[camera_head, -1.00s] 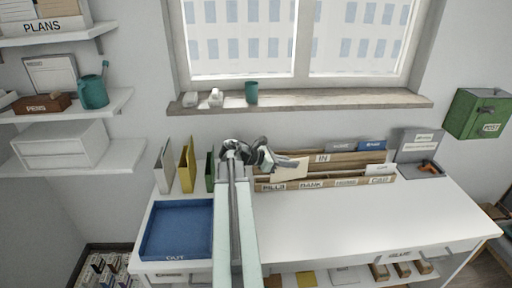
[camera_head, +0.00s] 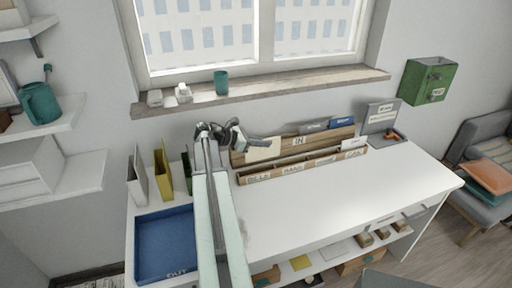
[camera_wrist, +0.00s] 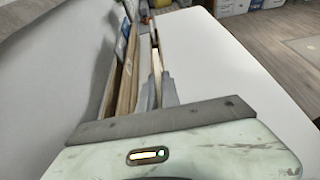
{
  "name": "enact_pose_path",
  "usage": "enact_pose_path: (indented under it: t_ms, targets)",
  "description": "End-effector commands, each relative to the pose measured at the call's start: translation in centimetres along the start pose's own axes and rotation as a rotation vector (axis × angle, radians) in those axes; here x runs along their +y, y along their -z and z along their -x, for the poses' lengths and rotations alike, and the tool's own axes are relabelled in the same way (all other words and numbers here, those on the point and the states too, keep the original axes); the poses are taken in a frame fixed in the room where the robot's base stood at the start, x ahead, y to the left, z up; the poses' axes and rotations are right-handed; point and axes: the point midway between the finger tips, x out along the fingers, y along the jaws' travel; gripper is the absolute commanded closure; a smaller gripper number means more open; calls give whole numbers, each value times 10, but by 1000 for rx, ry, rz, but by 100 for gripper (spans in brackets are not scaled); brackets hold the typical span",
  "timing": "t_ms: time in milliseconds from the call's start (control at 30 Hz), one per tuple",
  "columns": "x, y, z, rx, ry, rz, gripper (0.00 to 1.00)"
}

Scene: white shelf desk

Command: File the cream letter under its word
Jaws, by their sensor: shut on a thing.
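The cream letter (camera_head: 263,150) is held in my gripper (camera_head: 268,143) above the left end of the wooden sorter (camera_head: 300,166), in front of its back panel marked IN. Any writing on the letter cannot be read. The sorter's front labels read BILLS, BANK, one too blurred to read, and CAR, from left to right. A white card (camera_head: 353,143) stands at the CAR end. In the wrist view, my gripper (camera_wrist: 160,82) is shut on the letter (camera_wrist: 156,62), seen nearly edge-on; the sorter (camera_wrist: 125,80) lies just left of it.
A blue tray marked OUT (camera_head: 165,244) sits at the desk's left front. White, yellow and green upright files (camera_head: 163,172) stand behind it. A grey holder (camera_head: 381,117) with an orange item stands right of the sorter. The desk top (camera_head: 320,205) in front is clear.

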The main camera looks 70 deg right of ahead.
Motion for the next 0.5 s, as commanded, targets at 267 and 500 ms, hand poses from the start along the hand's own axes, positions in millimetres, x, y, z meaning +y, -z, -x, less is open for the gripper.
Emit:
enact_pose_path:
  t_ms: [267, 500]
  targets:
    - [25, 16, 14, -1, 2, -2, 100]
    - [24, 18, 13, -1, 3, -1, 100]
